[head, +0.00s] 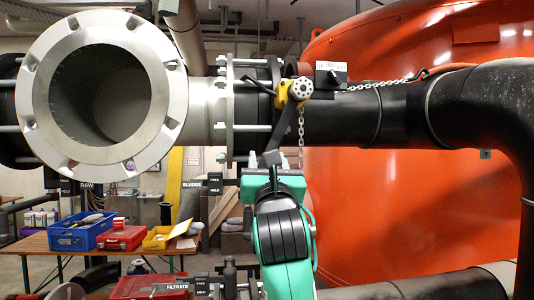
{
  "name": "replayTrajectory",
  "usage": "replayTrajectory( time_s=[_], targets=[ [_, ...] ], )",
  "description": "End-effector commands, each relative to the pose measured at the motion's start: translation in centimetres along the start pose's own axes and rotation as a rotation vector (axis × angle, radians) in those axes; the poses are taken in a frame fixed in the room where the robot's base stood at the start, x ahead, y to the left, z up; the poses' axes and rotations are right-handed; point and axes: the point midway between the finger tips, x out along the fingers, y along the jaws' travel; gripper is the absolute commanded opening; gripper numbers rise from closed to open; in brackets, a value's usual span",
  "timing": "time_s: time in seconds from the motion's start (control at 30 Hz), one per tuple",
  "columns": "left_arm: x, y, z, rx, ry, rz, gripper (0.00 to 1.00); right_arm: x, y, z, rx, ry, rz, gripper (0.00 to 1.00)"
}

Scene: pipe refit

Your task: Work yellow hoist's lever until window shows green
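The yellow hoist (283,97) hangs in front of the black pipe, right of the flange joint, with a round silver perforated disc on its right side. Its dark lever (284,125) slants down and left from the hoist. A green gripper (268,158), apparently my right one, reaches up from below. No green window can be made out on the hoist. My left gripper is not in view.
Chains run from the hoist down (301,140) and right (380,84). A large open flange (168,75) and bolted joint stand left; the black pipe (340,120) and orange tank (430,210) right.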

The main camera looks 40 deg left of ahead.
Motion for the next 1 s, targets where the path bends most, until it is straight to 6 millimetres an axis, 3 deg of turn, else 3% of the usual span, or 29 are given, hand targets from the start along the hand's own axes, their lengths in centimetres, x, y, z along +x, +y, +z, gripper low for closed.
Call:
replayTrajectory(
  time_s=[0.1,0.2,0.6,0.9,1.0],
  targets=[
    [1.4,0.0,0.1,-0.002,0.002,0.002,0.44,-0.7,0.1,0.0,-0.001,0.000,0.000,0.32],
    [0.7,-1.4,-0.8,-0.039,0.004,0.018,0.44,0.8,0.3,0.1,-0.002,0.000,0.003,0.32],
    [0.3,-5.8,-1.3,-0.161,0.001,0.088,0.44,3.2,1.2,0.6,-0.006,-0.003,0.012,0.32],
    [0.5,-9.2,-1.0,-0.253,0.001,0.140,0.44,4.5,1.2,0.8,-0.005,-0.004,0.013,0.32],
    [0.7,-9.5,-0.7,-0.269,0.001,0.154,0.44,4.4,1.1,0.7,-0.004,-0.004,0.012,0.32]
  ],
)
